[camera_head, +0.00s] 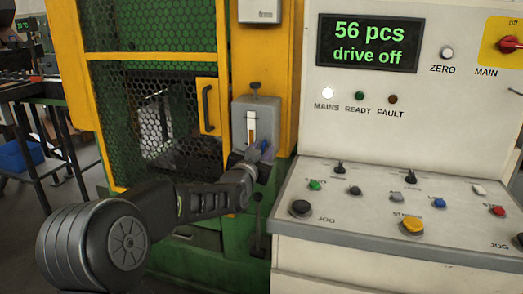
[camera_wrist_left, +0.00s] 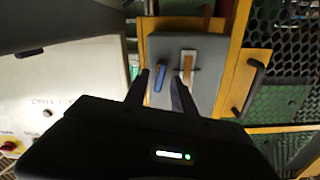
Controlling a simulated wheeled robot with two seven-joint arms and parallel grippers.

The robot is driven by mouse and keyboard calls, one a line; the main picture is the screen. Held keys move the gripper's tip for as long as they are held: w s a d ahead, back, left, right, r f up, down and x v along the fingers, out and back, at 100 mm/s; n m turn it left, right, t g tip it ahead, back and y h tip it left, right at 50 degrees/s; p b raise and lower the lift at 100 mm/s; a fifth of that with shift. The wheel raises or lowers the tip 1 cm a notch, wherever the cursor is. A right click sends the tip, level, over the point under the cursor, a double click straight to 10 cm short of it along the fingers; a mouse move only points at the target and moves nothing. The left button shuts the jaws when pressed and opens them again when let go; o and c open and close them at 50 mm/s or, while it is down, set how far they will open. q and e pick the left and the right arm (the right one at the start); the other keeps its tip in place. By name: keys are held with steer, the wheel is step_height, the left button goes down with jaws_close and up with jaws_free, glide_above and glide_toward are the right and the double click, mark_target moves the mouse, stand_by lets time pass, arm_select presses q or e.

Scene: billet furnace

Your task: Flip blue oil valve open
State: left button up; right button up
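The blue valve lever (camera_wrist_left: 160,78) is a short blue bar on a grey box (camera_wrist_left: 205,85) on the yellow machine frame. In the left wrist view it shows between the two fingertips of my left gripper (camera_wrist_left: 158,82), which are apart. I cannot tell whether either finger touches it. In the head view the left gripper (camera_head: 258,158) is at the lower right of the grey box, and only a little of the blue lever (camera_head: 265,145) shows beside it. My right gripper is in neither view.
A sight glass (camera_head: 251,127) with brown fluid is on the same box. A mesh door with a black handle (camera_head: 207,107) is to the left. The control console (camera_head: 375,205) with buttons stands close on the right. A black-knobbed lever (camera_head: 258,198) is below the gripper.

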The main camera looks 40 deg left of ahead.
arm_select(q)
jaws_close()
stand_by(0.5)
steer(key=n+b, duration=0.1)
steer(key=b, duration=0.1)
steer(key=n+b, duration=0.1)
steer(key=b, duration=0.1)
steer(key=shift+s+a+n, duration=0.1)
steer(key=shift+a+n, duration=0.1)
steer(key=shift+n, duration=0.2)
